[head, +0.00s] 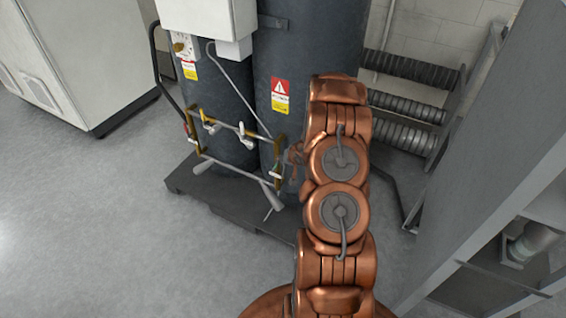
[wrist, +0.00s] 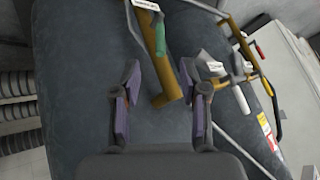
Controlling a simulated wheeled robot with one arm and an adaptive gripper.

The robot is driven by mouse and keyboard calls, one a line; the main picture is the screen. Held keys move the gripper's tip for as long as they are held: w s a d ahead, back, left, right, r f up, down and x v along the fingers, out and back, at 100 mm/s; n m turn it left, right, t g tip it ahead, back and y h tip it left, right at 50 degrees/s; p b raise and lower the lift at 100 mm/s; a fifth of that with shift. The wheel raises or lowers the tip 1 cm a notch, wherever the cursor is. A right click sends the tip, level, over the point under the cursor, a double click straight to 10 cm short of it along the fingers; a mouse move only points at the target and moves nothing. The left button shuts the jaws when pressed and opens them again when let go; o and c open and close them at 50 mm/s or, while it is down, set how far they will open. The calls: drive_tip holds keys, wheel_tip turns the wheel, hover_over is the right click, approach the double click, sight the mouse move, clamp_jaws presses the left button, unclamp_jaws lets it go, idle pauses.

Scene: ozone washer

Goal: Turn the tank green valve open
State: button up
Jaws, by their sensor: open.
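The green valve handle (wrist: 160,34) shows in the wrist view, near the top centre, beside a brass pipe (wrist: 165,70) on the dark tank (wrist: 80,60). My gripper (wrist: 160,78) is open, its two dark fingers apart with the lower end of the brass pipe reaching between them in the picture. The green handle lies beyond the fingertips; I cannot tell whether anything touches. In the head view, my gripper (head: 294,160) is small and partly hidden by my copper arm at the tank's (head: 300,50) lower front.
More brass piping with a pale lever (wrist: 242,72) and a red handle (wrist: 260,48) lies to the right in the wrist view. A white cabinet (head: 75,55) stands left, ribbed pipes (head: 410,100) are behind right, and a grey frame (head: 500,190) stands right. Floor (head: 120,220) at front left is clear.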

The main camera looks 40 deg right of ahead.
drive_tip(key=shift+s+r, duration=0.25)
drive_tip(key=shift+r, duration=0.1)
